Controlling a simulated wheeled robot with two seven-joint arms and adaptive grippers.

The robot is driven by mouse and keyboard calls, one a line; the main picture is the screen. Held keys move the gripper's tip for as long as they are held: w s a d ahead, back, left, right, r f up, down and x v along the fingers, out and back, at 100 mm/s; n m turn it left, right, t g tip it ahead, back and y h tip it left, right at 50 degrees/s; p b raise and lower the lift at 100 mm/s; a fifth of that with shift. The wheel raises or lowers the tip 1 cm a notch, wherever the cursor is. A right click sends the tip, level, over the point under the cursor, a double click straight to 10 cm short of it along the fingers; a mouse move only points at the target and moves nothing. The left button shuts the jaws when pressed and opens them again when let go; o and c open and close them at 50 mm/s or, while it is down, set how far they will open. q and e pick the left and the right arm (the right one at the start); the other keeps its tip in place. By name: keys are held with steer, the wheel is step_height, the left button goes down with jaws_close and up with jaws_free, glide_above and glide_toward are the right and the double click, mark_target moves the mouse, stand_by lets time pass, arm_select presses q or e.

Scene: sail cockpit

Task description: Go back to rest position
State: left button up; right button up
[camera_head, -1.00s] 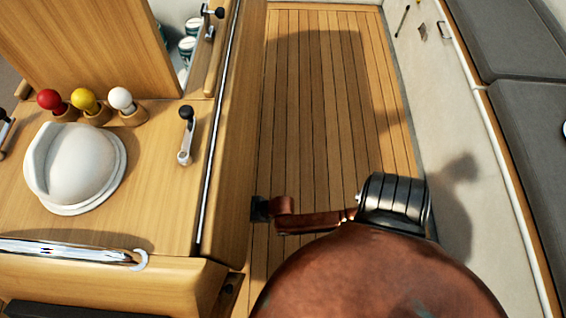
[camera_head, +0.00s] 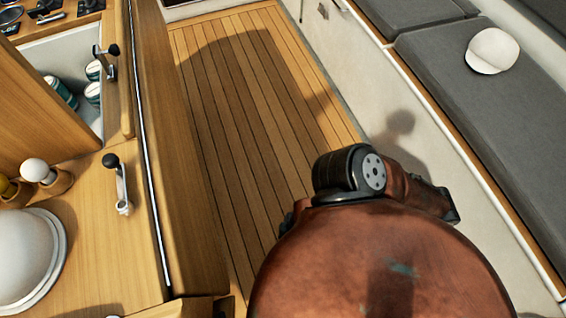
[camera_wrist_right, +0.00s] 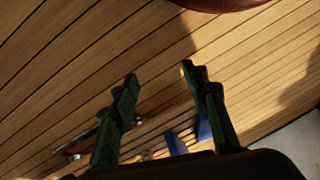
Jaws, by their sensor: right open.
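My right gripper (camera_wrist_right: 163,105) shows in the right wrist view with its two dark fingers apart and nothing between them. Beyond the fingers lies the planked wooden floor (camera_wrist_right: 70,60). Neither gripper shows in the head view. There my own rust-red body and a dark joint fill the lower middle, over the wooden floor (camera_head: 235,110).
A wooden cabinet (camera_head: 90,240) on the left bears a white dome (camera_head: 25,255), a crank handle (camera_head: 120,185) and knobs, one of them white (camera_head: 37,172). An open compartment holds cans (camera_head: 92,92). A grey cushioned bench (camera_head: 450,95) with a white cap (camera_head: 492,50) runs along the right.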

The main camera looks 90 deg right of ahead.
stand_by(0.3)
